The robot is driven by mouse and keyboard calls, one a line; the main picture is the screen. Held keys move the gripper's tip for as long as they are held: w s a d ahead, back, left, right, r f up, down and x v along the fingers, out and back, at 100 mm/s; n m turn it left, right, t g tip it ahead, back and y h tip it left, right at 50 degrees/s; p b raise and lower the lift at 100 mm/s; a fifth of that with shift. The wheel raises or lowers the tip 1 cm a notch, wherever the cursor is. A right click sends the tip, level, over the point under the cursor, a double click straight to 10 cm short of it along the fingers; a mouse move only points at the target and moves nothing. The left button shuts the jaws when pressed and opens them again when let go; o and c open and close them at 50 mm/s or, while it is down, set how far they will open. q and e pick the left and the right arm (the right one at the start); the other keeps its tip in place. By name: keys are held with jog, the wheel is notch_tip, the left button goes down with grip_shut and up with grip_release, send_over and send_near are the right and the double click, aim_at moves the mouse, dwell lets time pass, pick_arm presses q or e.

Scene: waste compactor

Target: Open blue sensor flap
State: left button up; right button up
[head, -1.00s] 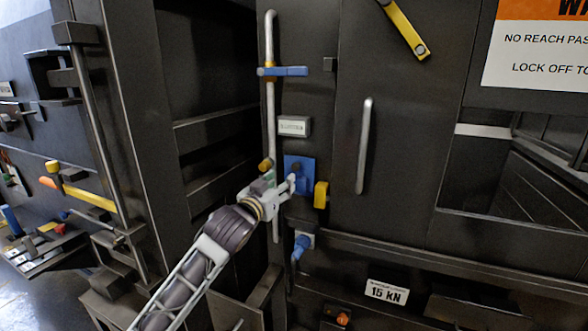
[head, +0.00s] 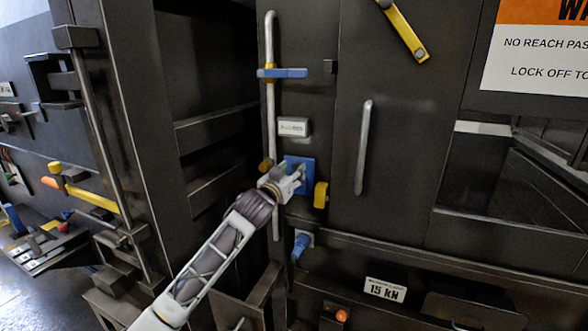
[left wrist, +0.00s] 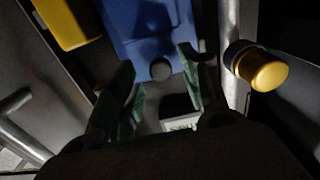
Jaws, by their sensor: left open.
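The blue sensor flap (head: 309,166) is a small blue plate on the dark panel front, right of a tall vertical pipe. It looks closed against the panel. In the left wrist view the blue flap (left wrist: 135,28) fills the top middle, with a dark round knob (left wrist: 160,70) at its lower edge. My left gripper (head: 297,177) is in front of the flap and hides part of it. In the left wrist view its open fingers (left wrist: 156,60) stand on either side of the knob. I cannot tell whether they touch it. My right gripper is in neither view.
A yellow block (head: 321,195) sits close right of the flap, and a yellow-capped knob (left wrist: 262,72) is close by the pipe (head: 269,100). A label (head: 293,127) is above, and a blue knob (head: 301,246) is below. A vertical handle (head: 364,147) stands further right.

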pick_arm(q)
jog(key=shift+x, duration=1.15)
grip_shut()
